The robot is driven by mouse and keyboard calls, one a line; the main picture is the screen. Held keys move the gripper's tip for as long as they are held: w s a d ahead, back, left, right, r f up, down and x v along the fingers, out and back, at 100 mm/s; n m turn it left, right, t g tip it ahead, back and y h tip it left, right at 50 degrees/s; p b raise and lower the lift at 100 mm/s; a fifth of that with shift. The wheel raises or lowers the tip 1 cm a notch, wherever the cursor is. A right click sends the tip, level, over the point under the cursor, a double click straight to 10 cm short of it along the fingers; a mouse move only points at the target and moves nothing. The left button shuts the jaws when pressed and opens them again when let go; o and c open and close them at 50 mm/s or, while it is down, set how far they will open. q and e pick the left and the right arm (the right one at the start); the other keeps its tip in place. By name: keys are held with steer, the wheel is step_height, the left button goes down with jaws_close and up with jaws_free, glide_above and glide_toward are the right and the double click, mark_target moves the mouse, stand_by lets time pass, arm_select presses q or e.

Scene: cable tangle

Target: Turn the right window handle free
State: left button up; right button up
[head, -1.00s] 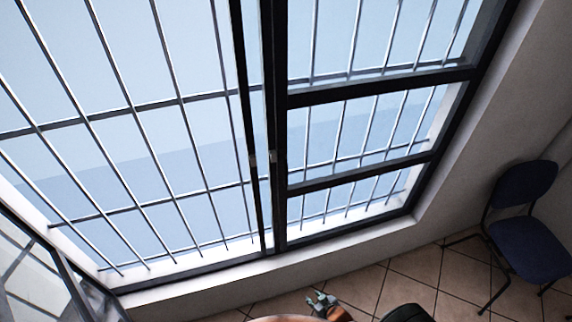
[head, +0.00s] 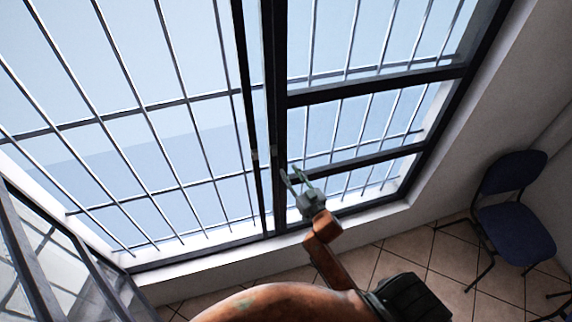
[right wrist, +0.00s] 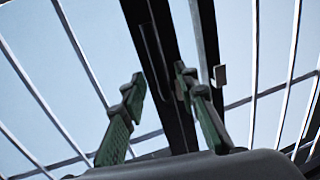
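The window's dark middle uprights carry two small light fittings in the head view, one at the left upright (head: 254,155) and one at the right upright (head: 272,152). I cannot tell a handle's shape there. In the right wrist view, a slim dark lever-like shape (right wrist: 154,62) runs along the frame ahead of the fingers, and a pale fitting (right wrist: 219,77) sits right of it. My right gripper (head: 293,174) is open and empty, below and right of the fittings. Its fingers also show in the right wrist view (right wrist: 160,82), spread apart with no visible contact. My left gripper is out of view.
Barred panes fill both sides of the uprights, with a dark crossbar (head: 360,165) close to the right gripper. A glazed leaf (head: 60,250) stands at lower left. A blue chair (head: 515,235) stands on the tiled floor at right.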

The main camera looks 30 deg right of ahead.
mark_target(286, 166)
steer(key=shift+w+d+p, duration=0.1)
steer(key=shift+w+p, duration=0.25)
steer(key=shift+w, duration=1.8)
steer(key=shift+c, duration=0.3)
jaws_close()
